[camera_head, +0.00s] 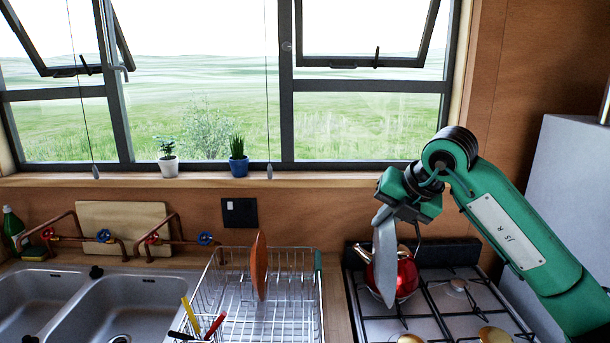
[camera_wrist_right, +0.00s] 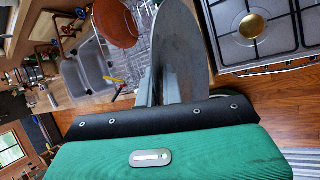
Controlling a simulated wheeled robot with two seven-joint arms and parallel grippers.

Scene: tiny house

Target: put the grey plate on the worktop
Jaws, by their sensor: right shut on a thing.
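The grey plate (camera_head: 384,262) is held up on edge by my right gripper (camera_head: 383,213), seen nearly edge-on in the head view. It hangs in front of the red kettle, over the left part of the stove. In the right wrist view the grey plate (camera_wrist_right: 187,50) stands up between the fingers of my right gripper (camera_wrist_right: 160,90), which is shut on it. A narrow strip of the wooden worktop (camera_head: 336,300) shows between the dish rack and the stove. My left gripper is not in view.
A wire dish rack (camera_head: 225,290) holds an upright brown plate (camera_head: 259,265) and has coloured-handled utensils at its left. A double sink (camera_head: 130,300) lies left of it. The red kettle (camera_head: 405,275) sits on the gas stove (camera_head: 440,300). A grey cabinet (camera_head: 570,190) stands at right.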

